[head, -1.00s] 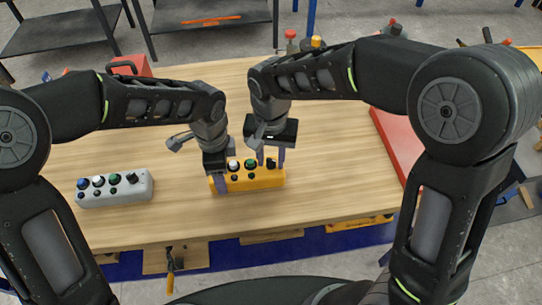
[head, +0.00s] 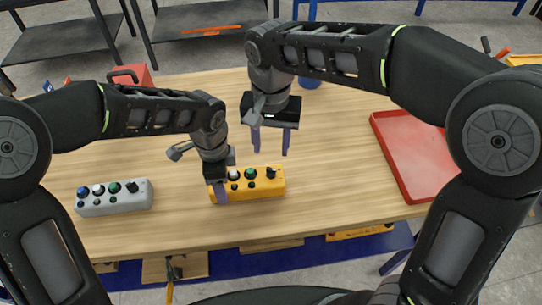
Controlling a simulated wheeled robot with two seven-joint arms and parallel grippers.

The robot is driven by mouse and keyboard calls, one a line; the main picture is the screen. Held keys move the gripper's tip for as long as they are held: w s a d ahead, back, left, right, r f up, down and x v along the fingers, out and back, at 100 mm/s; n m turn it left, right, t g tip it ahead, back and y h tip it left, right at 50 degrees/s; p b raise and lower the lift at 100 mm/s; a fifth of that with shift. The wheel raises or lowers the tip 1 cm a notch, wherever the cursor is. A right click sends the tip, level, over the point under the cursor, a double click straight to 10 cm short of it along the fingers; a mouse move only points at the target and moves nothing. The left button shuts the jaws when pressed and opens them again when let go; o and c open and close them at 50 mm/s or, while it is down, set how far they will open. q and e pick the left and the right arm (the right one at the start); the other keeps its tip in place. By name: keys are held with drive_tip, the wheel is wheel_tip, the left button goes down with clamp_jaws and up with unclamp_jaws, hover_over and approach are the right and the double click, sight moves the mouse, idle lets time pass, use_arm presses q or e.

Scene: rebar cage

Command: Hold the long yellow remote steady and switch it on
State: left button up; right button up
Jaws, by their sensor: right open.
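The long yellow remote (head: 252,187) lies on the wooden table near its front edge. White, green and black controls show on its top, with smaller black buttons in front. My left gripper (head: 219,192) is at the remote's left end, with a purple finger against its front side. The far finger is hidden, so its grip cannot be made out for certain. My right gripper (head: 270,142) is open and empty, with its two purple fingers apart. It is above and behind the remote, clear of it.
A grey remote (head: 114,198) with several knobs lies at the left of the table (head: 330,150). A red tray (head: 415,155) lies at the right. A red box (head: 130,76) stands at the back left. The table between the yellow remote and the tray is clear.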

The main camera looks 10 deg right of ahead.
wheel_tip(320, 180, up, 3)
drive_tip(key=shift+r, duration=0.1)
idle(0.3)
use_arm(q)
drive_tip(key=o, duration=2)
drive_tip(key=shift+c, duration=0.2)
drive_tip(key=shift+r, duration=0.1)
wheel_tip(320, 180, up, 12)
